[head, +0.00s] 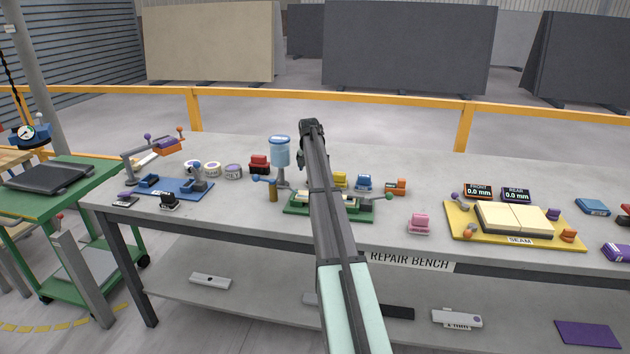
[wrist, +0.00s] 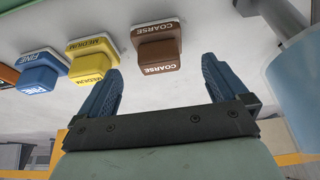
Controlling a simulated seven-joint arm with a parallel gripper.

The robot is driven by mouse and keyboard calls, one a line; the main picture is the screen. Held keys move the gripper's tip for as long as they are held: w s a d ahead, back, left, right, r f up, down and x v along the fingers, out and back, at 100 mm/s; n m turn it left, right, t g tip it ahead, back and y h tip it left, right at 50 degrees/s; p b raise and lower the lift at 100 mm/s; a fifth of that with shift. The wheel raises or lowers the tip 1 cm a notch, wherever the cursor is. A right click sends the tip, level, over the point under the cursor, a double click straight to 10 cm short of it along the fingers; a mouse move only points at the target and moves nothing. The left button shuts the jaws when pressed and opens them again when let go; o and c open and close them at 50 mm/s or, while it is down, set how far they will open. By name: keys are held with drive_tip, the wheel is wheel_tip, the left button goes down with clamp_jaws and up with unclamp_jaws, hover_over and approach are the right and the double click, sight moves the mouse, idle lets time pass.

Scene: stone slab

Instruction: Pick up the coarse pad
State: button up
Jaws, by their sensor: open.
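The coarse pad (wrist: 158,50) is a brown block with a handle-like top, labelled COARSE, on the bench in the wrist view. My gripper (wrist: 161,66) is open, with blue fingers spread to the left and right of the pad. The pad lies beyond the fingertips, roughly lined up with the gap, and nothing is held. In the head view I do not see the coarse pad or the fingers; my arm covers the area just right of the blue tank (head: 280,152).
The yellow medium pad (wrist: 91,58) and blue fine pad (wrist: 40,72) stand in a row beside the coarse pad. The tank, also in the wrist view (wrist: 297,85), is close on the other side. A green fixture (head: 300,209) lies in front on the bench (head: 250,222).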

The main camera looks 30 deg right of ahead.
drive_tip(key=shift+x, duration=3.25)
drive_tip(key=shift+d, duration=0.1)
drive_tip(key=shift+r, duration=0.1)
drive_tip(key=c, duration=1.2)
